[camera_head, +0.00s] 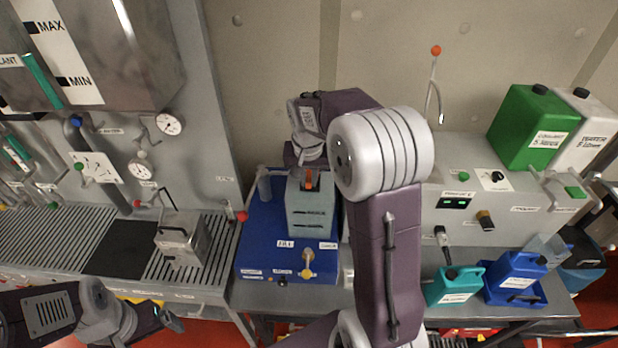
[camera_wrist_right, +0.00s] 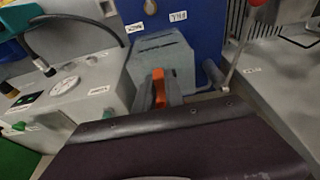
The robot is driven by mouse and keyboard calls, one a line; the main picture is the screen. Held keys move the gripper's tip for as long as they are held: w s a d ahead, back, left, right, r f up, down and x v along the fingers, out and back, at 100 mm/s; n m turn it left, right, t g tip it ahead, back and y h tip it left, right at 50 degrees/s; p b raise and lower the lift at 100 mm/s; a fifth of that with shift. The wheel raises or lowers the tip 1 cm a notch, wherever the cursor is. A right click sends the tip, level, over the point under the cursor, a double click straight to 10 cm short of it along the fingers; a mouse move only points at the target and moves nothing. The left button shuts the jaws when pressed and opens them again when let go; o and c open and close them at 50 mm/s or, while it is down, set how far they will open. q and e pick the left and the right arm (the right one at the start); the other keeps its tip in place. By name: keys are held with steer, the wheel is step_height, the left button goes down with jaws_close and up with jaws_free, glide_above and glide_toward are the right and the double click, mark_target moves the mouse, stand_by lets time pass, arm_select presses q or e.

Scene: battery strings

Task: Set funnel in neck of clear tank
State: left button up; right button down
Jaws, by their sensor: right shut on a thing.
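A grey box-shaped tank (camera_head: 310,220) with dark level marks stands upright on the blue unit, and its side shows in the right wrist view (camera_wrist_right: 150,62). I take it for the clear tank. My right gripper (camera_head: 308,187) points down at the top of this tank. It is shut on a small orange piece (camera_head: 309,177), which also shows in the right wrist view (camera_wrist_right: 158,86). I take it for part of the funnel; its lower part is hidden, so I cannot tell whether it sits in the neck. My left gripper (camera_head: 172,320) is low at the left, its jaws unclear.
The blue unit (camera_head: 257,240) has a yellow valve at its front. Teal (camera_head: 455,286) and blue (camera_head: 517,267) jugs stand at the right. A grey control box (camera_head: 470,190) is behind them.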

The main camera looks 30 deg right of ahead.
steer(key=shift+f, duration=0.1)
steer(key=shift+s+b+x, duration=0.2)
steer(key=shift+b+x, duration=0.65)
steer(key=shift+x, duration=0.15)
steer(key=shift+f, duration=0.1)
steer(key=c, duration=1.3)
jaws_free()
steer(key=shift+c, duration=0.2)
steer(key=b+v, duration=0.1)
steer(key=v, duration=0.8)
steer(key=shift+b, duration=0.35)
steer(key=shift+w+a, duration=0.1)
